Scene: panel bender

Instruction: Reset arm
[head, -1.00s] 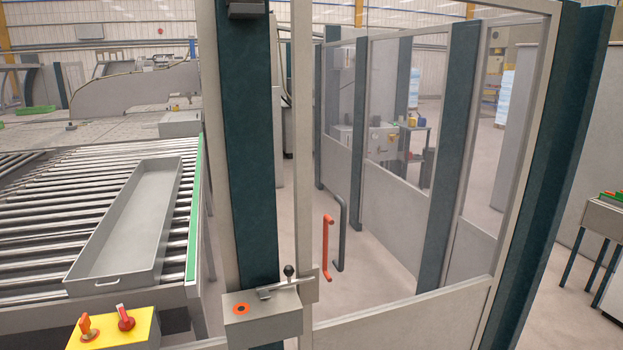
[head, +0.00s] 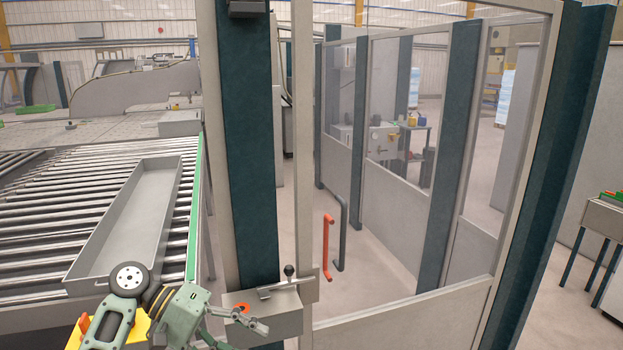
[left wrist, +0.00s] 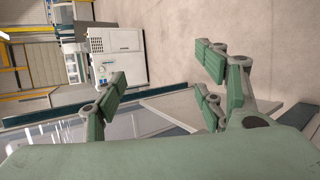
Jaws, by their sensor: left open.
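My left arm comes in at the bottom left of the head view. Its gripper (head: 240,333) is in front of the grey latch box (head: 285,322) on the gate post and partly covers it. The gripper is open and holds nothing. In the left wrist view its green finger pads (left wrist: 160,92) stand apart with floor and fence panel behind them. The box carries an orange-ringed button, a metal latch bar and a black knob (head: 289,270). My right gripper is in neither view.
A roller table (head: 35,222) with a long grey tray (head: 125,215) stands on the left. A yellow control box (head: 75,335) is mostly hidden behind my arm. Dark posts and clear fence panels (head: 400,280) enclose the right, with orange and dark handles (head: 327,245).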

